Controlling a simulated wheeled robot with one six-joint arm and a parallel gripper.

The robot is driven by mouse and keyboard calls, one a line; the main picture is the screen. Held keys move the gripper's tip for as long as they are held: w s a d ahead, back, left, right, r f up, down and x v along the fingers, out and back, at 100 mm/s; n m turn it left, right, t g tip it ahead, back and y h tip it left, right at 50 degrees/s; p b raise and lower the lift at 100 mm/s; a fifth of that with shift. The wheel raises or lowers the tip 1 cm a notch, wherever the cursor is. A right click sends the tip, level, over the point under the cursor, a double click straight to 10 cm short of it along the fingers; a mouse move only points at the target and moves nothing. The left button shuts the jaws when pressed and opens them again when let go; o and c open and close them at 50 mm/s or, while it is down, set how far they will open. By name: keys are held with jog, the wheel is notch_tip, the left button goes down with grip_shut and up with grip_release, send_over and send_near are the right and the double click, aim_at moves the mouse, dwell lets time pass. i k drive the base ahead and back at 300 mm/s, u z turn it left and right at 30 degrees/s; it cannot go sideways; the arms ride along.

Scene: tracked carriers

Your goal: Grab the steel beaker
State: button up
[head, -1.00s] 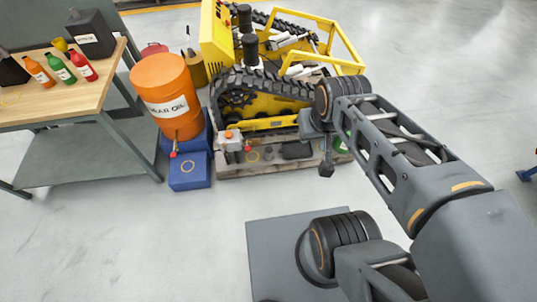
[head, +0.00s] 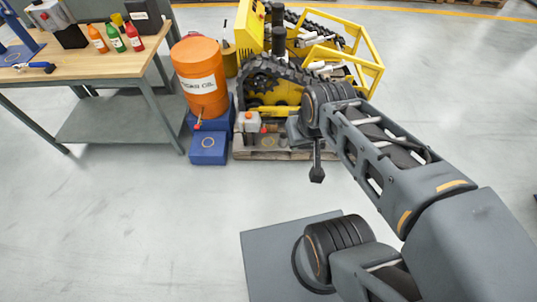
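I cannot make out the steel beaker for certain. A small greyish shape (head: 283,140) stands on the low pallet (head: 268,155) in front of the yellow tracked carrier, too small to identify. My gripper (head: 317,174) hangs from the arm's end, pointing down, in front of the pallet's right part in the picture. It looks small and dark, and its fingers cannot be told apart. My arm's wrist hides the pallet's right end and part of the carrier.
A white container with an orange cap (head: 249,122) and a red bottle (head: 263,129) stand on the pallet. An orange oil drum (head: 200,75) stands on a blue base, with a blue box (head: 208,148) in front. A workbench (head: 95,65) with bottles is at left. Open floor lies in front.

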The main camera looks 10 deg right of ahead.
aim_at(283, 140)
jog(key=z, duration=0.2)
jog(key=k, duration=0.4)
jog(key=u, duration=1.35)
jog(key=i, duration=1.35)
jog(key=z, duration=0.6)
jog(key=i, duration=0.7)
jog(key=z, duration=1.25)
jog(key=i, duration=0.55)
jog(key=z, duration=0.55)
